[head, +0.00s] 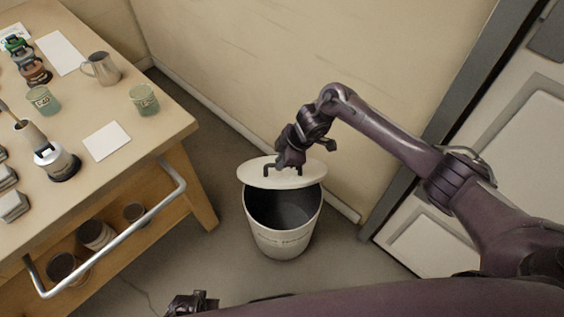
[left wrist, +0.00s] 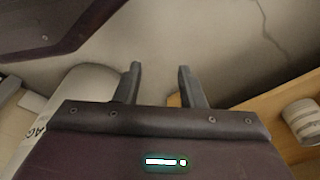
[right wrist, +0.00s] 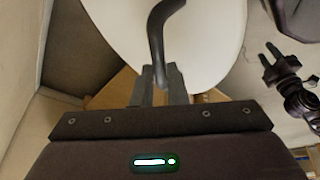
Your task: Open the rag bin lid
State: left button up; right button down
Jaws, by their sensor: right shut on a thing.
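The rag bin (head: 284,238) is a pale round bin on the floor, with its dark inside showing. Its white lid (head: 300,180) is above the far part of the rim, tilted, with a gap at the near side; whether it touches the rim there I cannot tell. My right gripper (head: 283,166) is shut on the lid's dark handle (head: 298,168). The right wrist view shows the fingers (right wrist: 160,80) closed on the handle (right wrist: 156,35) and the white lid (right wrist: 205,30) beyond. My left gripper (left wrist: 158,75) is open and empty, low near the front; it also shows in the head view (head: 192,303).
A wooden bench (head: 120,165) with cups, cards and tools stands at the left, with a metal rail (head: 110,240) on its front. The wall (head: 290,70) is behind the bin and a grey-framed cabinet door (head: 480,170) is at the right. Floor between bench and bin is clear.

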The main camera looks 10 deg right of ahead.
pick_arm(q)
jog(key=shift+w+d, duration=0.1)
jog(key=shift+d, duration=0.05)
jog(key=c, duration=0.3)
jog(key=w+d+r+m, duration=0.1)
jog(key=w+d+m, duration=0.1)
jog(key=w+d+r+m+t, duration=0.1)
jog(key=w+d+m, duration=0.1)
jog(key=d, duration=0.1)
jog(key=w+d+r+m+t, duration=0.1)
jog(key=w+d+m, duration=0.1)
jog(key=m, duration=0.1)
jog(key=shift+w+d+r, duration=0.1)
jog(key=shift+w+d, duration=0.05)
jog(key=shift+w, duration=0.15)
grip_shut()
jog(key=w+d+r+m+t, duration=0.3)
jog(key=w+d+r+m, duration=0.25)
jog(key=d+m, duration=0.4)
jog(key=d+r+m+t+h, duration=0.1)
jog(key=d+r+m+t, duration=0.2)
jog(key=d+r+m, duration=0.35)
jog(key=d+r+m+t+h, duration=0.1)
jog(key=d+r+m+t, duration=0.2)
jog(key=r+m, duration=0.65)
jog(key=w+d+f+m, duration=0.2)
jog(key=w+m, duration=0.1)
jog(key=w, duration=0.7)
jog(key=shift+w+f, duration=0.2)
jog(key=shift+f, duration=0.2)
